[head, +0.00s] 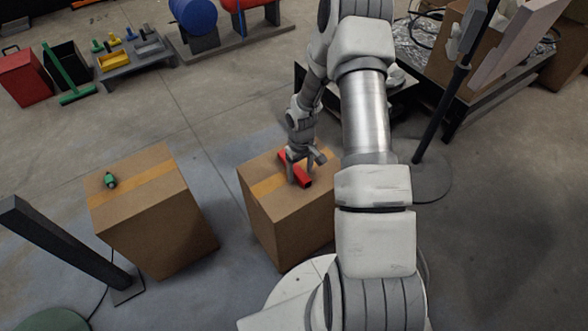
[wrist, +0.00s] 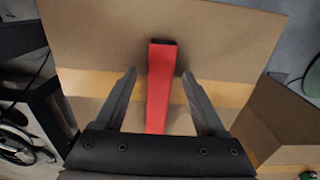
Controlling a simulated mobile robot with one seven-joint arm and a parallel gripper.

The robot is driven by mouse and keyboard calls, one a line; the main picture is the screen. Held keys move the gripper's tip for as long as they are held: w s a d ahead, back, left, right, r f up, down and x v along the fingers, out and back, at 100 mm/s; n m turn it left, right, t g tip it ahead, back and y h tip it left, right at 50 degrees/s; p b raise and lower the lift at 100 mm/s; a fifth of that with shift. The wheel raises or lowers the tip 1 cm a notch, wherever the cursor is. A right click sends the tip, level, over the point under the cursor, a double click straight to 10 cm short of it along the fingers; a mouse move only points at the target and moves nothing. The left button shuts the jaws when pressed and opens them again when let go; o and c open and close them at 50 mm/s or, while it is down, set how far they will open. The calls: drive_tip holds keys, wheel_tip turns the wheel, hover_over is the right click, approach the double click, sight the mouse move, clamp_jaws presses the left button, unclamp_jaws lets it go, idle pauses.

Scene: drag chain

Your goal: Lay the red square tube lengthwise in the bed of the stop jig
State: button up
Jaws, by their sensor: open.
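The red square tube (head: 305,180) lies on top of the right cardboard box (head: 275,205) in the head view, partly covered by my gripper (head: 298,172). In the wrist view the tube (wrist: 160,95) runs up the middle between the two fingers of my gripper (wrist: 158,75), its dark open end beyond the fingertips. The fingers are open, one on each side, with a visible gap to the tube on both sides. I cannot pick out the stop jig with certainty in either view.
A second cardboard box (head: 150,205) stands to the left with a small green object (head: 110,180) on top. A dark post (head: 60,240) stands at the lower left. A grey rack with coloured parts (head: 135,62) and a red box (head: 25,78) sit at the back left. Floor between is clear.

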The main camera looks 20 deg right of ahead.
clamp_jaws()
drive_tip(key=shift+r, duration=0.15)
wheel_tip(320, 180, up, 4)
drive_tip(key=shift+r+p, duration=0.2)
drive_tip(key=shift+p, duration=0.8)
drive_tip(key=s+d+r+p, duration=0.3)
drive_tip(key=s+d+r, duration=0.3)
drive_tip(key=s+d, duration=0.25)
wheel_tip(320, 180, up, 10)
drive_tip(key=m, duration=0.1)
hover_over(300, 172)
drive_tip(key=s+d, duration=0.2)
drive_tip(key=w+a+r+m, duration=0.1)
drive_tip(key=w+a+r, duration=0.1)
drive_tip(key=a+r, duration=1.05)
drive_tip(key=s+r+p, duration=0.1)
drive_tip(key=p, duration=0.4)
drive_tip(key=r+p, duration=0.2)
drive_tip(key=p, duration=0.3)
drive_tip(key=s+r+p, duration=0.1)
drive_tip(key=r+p, duration=0.1)
drive_tip(key=p, duration=0.3)
drive_tip(key=shift+s+p, duration=0.3)
drive_tip(key=shift+s, duration=0.05)
